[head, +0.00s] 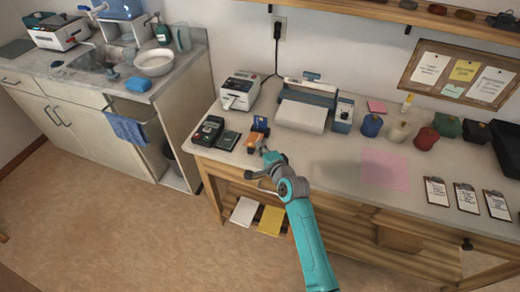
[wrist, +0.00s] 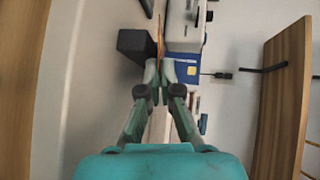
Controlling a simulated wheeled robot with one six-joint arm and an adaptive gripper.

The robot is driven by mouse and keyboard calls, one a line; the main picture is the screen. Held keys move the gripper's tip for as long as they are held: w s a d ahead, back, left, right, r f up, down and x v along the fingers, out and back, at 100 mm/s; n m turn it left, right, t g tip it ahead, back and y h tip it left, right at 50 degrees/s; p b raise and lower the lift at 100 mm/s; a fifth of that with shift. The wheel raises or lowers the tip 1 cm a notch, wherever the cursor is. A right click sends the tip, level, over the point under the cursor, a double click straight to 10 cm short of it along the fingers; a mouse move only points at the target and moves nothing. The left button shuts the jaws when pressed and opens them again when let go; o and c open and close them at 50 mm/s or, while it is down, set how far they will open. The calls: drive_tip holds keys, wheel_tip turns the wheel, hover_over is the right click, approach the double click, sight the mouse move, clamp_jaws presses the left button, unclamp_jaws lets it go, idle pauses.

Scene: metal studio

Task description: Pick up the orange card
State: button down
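The orange card (head: 252,140) is near the front left edge of the workbench, just beyond my gripper (head: 263,153). In the wrist view the orange card (wrist: 160,36) shows nearly edge-on as a thin upright strip. Its near end lies between the fingertips of my gripper (wrist: 160,72), which are close together on either side of it. The gripper looks shut on the card. The fingers hide the card's near end, and I cannot tell whether the card still touches what is under it.
A blue item with a yellow patch (wrist: 186,70) is close to the right fingertip. A dark block (wrist: 136,45) is close on the left. A card terminal (head: 207,131), a dark green pad (head: 229,140) and a white printer (head: 240,92) stand nearby.

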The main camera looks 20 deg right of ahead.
drive_tip(key=shift+r, duration=0.55)
drive_tip(key=r+v, duration=0.2)
drive_tip(key=v, duration=1.2)
drive_tip(key=shift+s+r, duration=0.1)
drive_tip(key=shift+s, duration=0.05)
